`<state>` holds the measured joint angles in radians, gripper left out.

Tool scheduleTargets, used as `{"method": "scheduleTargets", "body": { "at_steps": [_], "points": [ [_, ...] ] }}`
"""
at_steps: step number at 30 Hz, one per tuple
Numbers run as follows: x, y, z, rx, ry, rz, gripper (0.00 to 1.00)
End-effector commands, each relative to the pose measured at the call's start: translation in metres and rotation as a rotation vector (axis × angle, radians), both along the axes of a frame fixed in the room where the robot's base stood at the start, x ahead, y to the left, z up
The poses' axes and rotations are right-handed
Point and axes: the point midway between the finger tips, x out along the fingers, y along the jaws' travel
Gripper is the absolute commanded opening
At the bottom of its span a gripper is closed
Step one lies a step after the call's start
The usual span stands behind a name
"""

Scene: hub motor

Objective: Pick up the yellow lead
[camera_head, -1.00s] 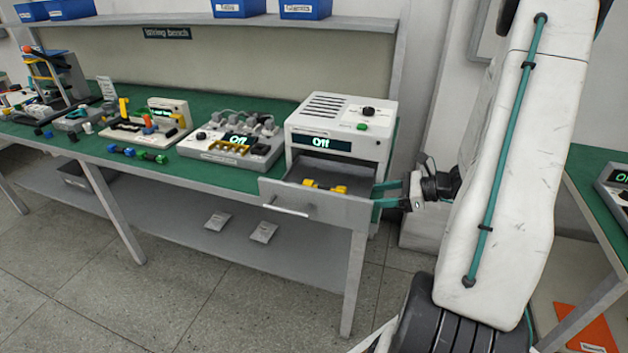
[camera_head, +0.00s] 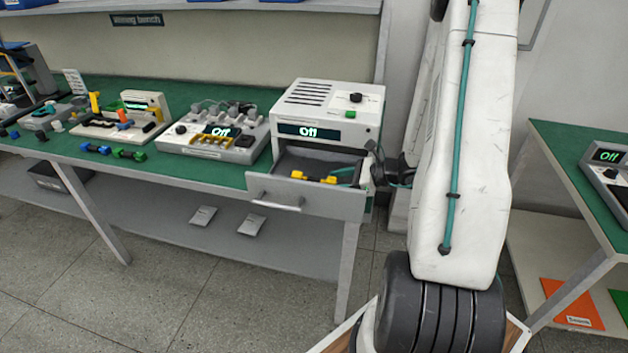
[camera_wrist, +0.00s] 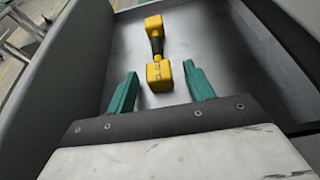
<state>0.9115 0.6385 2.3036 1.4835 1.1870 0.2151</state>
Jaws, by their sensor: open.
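The yellow lead (camera_head: 314,177), two yellow blocks joined by a dark middle, lies in the open drawer (camera_head: 305,203) of the white machine. In the wrist view the lead (camera_wrist: 155,67) points away from me along the grey drawer floor. My gripper (camera_wrist: 160,80) is open, with its teal fingers to either side of the near yellow block and a little short of it. I cannot tell how high the fingers are above the floor. In the head view my gripper (camera_head: 342,172) reaches into the drawer from the right, partly hidden by the drawer's side.
The white machine (camera_head: 330,100) with an "Off" display stands above the drawer. The drawer walls close in on both sides. Left on the green bench are a socket unit (camera_head: 215,132) and blue and green leads (camera_head: 115,151). Another bench (camera_head: 560,140) stands at the right.

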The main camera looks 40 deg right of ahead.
Motion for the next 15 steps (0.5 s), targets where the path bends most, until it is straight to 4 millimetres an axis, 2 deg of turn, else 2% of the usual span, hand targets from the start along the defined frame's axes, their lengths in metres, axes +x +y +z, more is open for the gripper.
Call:
{"method": "scheduleTargets", "body": {
  "at_steps": [5, 6, 11, 15],
  "points": [
    [0.0005, 0.0002, -0.0001, 0.000, 0.000, -0.001, 0.53],
    [0.0005, 0.0002, -0.0001, 0.000, 0.000, 0.000, 0.50],
    [0.0004, 0.0000, 0.0000, 0.000, 0.000, 0.000, 0.05],
    [0.0004, 0.0000, 0.0000, 0.000, 0.000, 0.000, 0.00]
  ]
}}
